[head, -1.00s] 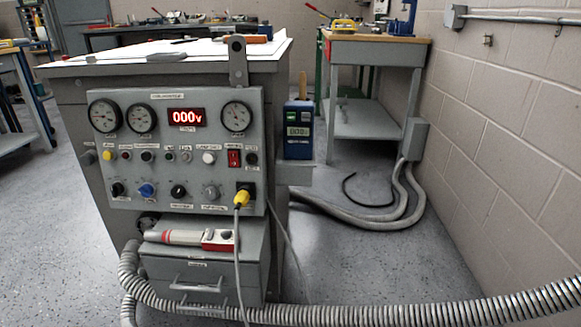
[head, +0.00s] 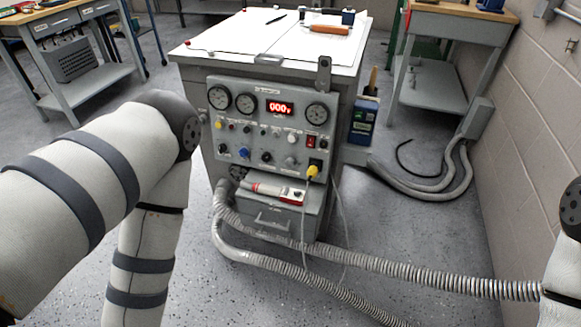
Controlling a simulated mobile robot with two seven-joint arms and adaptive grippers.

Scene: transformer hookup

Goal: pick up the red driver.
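A driver with an orange-red handle (head: 329,29) lies on the white top of the grey test cabinet (head: 300,48), near its back right. A thin shaft seems to reach left from the handle. My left arm is bent at the left of the head view, but its gripper is out of the picture. Only a bit of my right arm shows at the right edge, and its gripper is not seen. Neither arm is near the driver.
A red and white tool (head: 278,192) lies on the drawer box (head: 275,222) below the gauge panel (head: 265,117). A blue meter (head: 363,122) sits at the cabinet's right side. A dark pen (head: 276,19) lies on the top. Ribbed hoses (head: 400,275) cross the floor.

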